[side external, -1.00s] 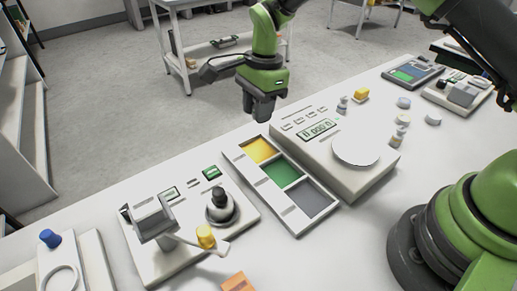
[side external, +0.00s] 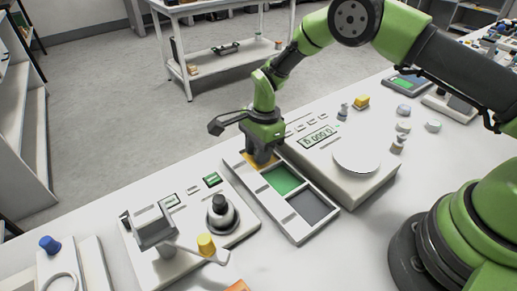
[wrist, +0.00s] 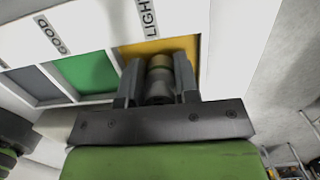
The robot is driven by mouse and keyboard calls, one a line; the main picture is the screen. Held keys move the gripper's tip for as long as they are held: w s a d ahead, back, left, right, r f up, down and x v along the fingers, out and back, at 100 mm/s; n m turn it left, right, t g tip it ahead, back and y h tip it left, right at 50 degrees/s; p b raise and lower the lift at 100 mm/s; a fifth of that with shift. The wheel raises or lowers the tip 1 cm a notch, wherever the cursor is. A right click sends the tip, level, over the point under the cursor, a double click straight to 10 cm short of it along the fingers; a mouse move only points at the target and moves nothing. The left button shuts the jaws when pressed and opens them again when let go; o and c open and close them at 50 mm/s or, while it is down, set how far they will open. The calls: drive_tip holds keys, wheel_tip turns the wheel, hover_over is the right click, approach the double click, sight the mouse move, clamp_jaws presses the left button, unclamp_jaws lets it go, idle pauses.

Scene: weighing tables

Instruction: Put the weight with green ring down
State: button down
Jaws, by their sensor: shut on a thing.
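My gripper (side external: 261,160) points down at the yellow compartment (wrist: 127,52) of the sorting tray (side external: 291,237). In the wrist view, my gripper (wrist: 158,72) is shut on a small metal weight (wrist: 158,82). The weight is a grey cylinder with a dull yellowish-olive band; a clear green ring cannot be made out. The weight is upright between the fingers, at or just above the yellow floor; contact is hard to tell. In the side view the fingers hide the weight and most of the yellow compartment.
The tray's green (side external: 283,179) and grey (side external: 313,206) compartments are empty. A scale with a round white pan (side external: 357,154) stands right of the tray. A device with a dark knob (side external: 220,206) and a yellow piece (side external: 206,244) stands left. Small weights (side external: 398,144) stand beyond the scale.

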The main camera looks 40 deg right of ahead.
drive_tip(key=c, duration=0.9)
unclamp_jaws()
drive_tip(key=shift+f, duration=0.1)
drive_tip(key=shift+o, duration=0.2)
drive_tip(key=r, duration=0.4)
drive_tip(key=d+r, duration=0.1)
drive_tip(key=r, duration=0.7)
drive_tip(key=shift+d+r, duration=0.2)
drive_tip(key=shift+d, duration=0.05)
drive_tip(key=s+d+r+n+t, duration=0.25)
drive_tip(key=s+r, duration=0.25)
drive_tip(key=r, duration=0.3)
drive_tip(key=s+d+r+n+t, duration=0.1)
drive_tip(key=s+r+n, duration=0.3)
drive_tip(key=r, duration=0.4)
drive_tip(key=s+d+r+n+t, duration=0.1)
drive_tip(key=s+n+t, duration=0.1)
drive_tip(key=s, duration=0.6)
drive_tip(key=s+r+n+t, duration=0.1)
drive_tip(key=s+n, duration=0.4)
drive_tip(key=s, duration=0.2)
drive_tip(key=shift+s+d+t+y, duration=0.3)
drive_tip(key=shift+s+d+t, duration=0.05)
drive_tip(key=shift+s+d, duration=0.05)
drive_tip(key=shift+n, duration=0.25)
